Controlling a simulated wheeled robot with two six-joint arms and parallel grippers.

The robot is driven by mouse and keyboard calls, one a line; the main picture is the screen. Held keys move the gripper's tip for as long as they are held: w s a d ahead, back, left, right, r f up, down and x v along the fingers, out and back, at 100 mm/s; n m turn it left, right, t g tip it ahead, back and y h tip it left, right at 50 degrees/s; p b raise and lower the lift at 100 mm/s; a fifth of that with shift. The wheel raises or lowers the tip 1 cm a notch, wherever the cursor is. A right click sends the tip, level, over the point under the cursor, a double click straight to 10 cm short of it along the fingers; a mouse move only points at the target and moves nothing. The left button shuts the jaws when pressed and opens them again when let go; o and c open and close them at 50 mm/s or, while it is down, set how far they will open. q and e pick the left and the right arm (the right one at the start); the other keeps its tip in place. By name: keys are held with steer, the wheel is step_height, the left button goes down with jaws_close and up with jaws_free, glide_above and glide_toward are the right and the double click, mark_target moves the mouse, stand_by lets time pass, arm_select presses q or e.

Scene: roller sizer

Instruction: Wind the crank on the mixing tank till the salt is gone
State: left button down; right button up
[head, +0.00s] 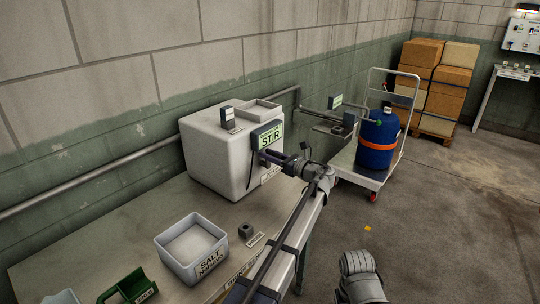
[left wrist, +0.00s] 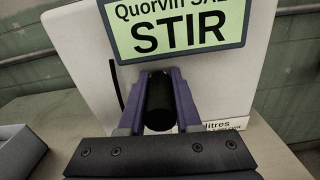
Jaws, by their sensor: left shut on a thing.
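The mixing tank (head: 212,155) is a white box on the bench, with a green STIR display (head: 268,136) on its front; the display (left wrist: 180,28) fills the top of the left wrist view. My left gripper (head: 268,157) is at the tank's front just below the display. Its purple fingers are closed on a dark round crank handle (left wrist: 160,102). The rest of the crank is hidden behind the gripper. The tank's inside and any salt in it do not show. My right gripper's fingers are not in view.
A white salt tray (head: 163,262), a small dark block (head: 245,231) and a green bin (head: 130,288) stand on the bench (head: 90,240). A trolley (head: 352,172) with a blue drum (head: 376,143) stands beyond. Boxes (head: 445,90) are stacked behind.

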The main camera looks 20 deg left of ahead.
arm_select(q)
steer(key=shift+s+a+f+n+b, duration=0.2)
steer(key=shift+s+n, duration=0.25)
steer(key=shift+n, duration=0.55)
steer(key=shift+s+a+f+n+b, duration=0.15)
steer(key=shift+s+n, duration=0.25)
steer(key=shift+n, duration=0.6)
steer(key=shift+s+a+f+n+b, duration=0.1)
steer(key=shift+s+f+n+b, duration=0.25)
steer(key=shift+n, duration=0.65)
steer(key=shift+s+r, duration=0.1)
steer(key=c, duration=0.6)
jaws_free()
steer(key=v, duration=0.7)
steer(key=shift+s+d, duration=0.15)
steer(key=shift+d, duration=0.2)
